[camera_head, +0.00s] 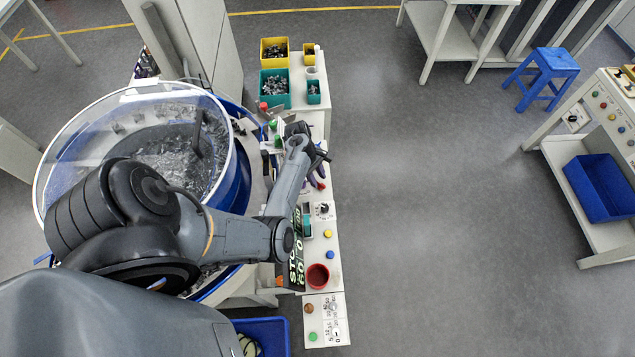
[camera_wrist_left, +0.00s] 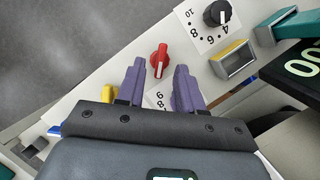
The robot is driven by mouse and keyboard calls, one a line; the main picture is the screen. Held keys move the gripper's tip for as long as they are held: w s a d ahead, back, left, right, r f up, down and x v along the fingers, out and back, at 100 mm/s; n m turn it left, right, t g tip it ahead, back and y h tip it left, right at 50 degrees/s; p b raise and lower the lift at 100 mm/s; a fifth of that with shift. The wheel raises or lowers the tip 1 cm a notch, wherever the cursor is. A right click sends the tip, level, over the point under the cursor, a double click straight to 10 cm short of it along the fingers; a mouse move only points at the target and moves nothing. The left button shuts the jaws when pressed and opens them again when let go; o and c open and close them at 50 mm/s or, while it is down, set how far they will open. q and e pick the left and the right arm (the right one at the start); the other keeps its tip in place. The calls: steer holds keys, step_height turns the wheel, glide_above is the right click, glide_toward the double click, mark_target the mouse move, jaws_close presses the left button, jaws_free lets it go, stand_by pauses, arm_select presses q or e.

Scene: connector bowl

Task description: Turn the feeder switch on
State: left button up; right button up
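A red rotary knob (camera_wrist_left: 160,55), which looks like the feeder switch, stands on a pale panel in the left wrist view. A white mark shows on its side toward my gripper. My left gripper (camera_wrist_left: 159,70) is open, its two purple fingers apart with the knob between and at their tips; I cannot tell whether they touch it. In the head view my left gripper (camera_head: 314,183) is over the panel strip, and the red knob (camera_head: 321,186) shows beside the fingers. Any label near the knob is partly hidden by the fingers. My right gripper is not in view.
A black dial (camera_wrist_left: 217,13) with numbers and a yellow-and-grey holder (camera_wrist_left: 232,60) are close by the knob. The clear-lidded bowl (camera_head: 234,150) stands left of the strip.

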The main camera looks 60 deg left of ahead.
arm_select(q)
steer(key=shift+d+f, duration=0.2)
steer(key=shift+f, duration=0.25)
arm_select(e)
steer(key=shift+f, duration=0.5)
arm_select(q)
steer(key=shift+w, duration=0.1)
jaws_close()
